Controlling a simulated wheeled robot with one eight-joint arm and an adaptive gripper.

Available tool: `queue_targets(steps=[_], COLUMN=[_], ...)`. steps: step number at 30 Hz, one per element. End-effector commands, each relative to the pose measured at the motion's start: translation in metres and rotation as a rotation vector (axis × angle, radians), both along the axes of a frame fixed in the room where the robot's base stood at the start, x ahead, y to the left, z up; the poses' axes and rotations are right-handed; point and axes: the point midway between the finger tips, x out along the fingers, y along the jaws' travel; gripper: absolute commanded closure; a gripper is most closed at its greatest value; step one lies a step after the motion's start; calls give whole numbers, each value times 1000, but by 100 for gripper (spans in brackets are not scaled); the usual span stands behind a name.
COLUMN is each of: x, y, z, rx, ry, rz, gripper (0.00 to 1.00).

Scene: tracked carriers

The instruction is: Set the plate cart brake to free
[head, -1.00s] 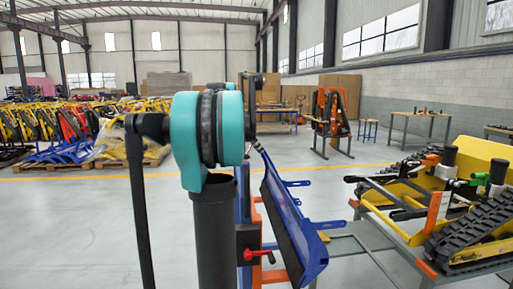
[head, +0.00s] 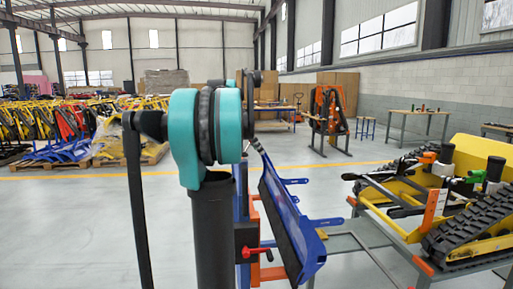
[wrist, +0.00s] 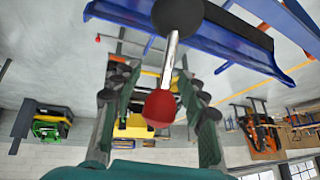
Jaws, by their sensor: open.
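In the wrist view, a lever with a red ball knob (wrist: 160,108) on a bright metal rod runs down from a black round hub (wrist: 178,14). The knob appears between the two fingers of my gripper (wrist: 155,85), which is open; I cannot tell whether they touch it. In the head view, the blue plate (head: 286,220) leans on the cart, which has an orange and blue upright (head: 254,214). A red handle (head: 256,252) sits on a black block low on that upright. My teal-jointed arm hides my gripper and part of the cart in the head view.
A grey bench (head: 352,243) right of the plate carries a yellow tracked carrier (head: 490,150) with black tracks. An orange machine (head: 328,112) and a wooden table (head: 418,113) stand farther back. Pallets of yellow parts (head: 75,120) line the far left; the floor left of my arm is clear.

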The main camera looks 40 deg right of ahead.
Motion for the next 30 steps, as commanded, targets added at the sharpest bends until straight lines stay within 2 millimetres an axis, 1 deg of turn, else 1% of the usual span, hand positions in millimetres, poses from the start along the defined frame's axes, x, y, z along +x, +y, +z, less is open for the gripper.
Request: queue_targets(steps=[5,8,11,18,21,25,30], x=[0,1,2,5,6,7,8], y=[1,6,16,41,51,59,64], z=[2,10,24,65,80,93,101], rx=[0,0,1,0,0,0,0], ry=[1,1,1,0,1,1,0], rz=[1,2,3,2,3,1,0], gripper=[57,57,57,57,57,57,57])
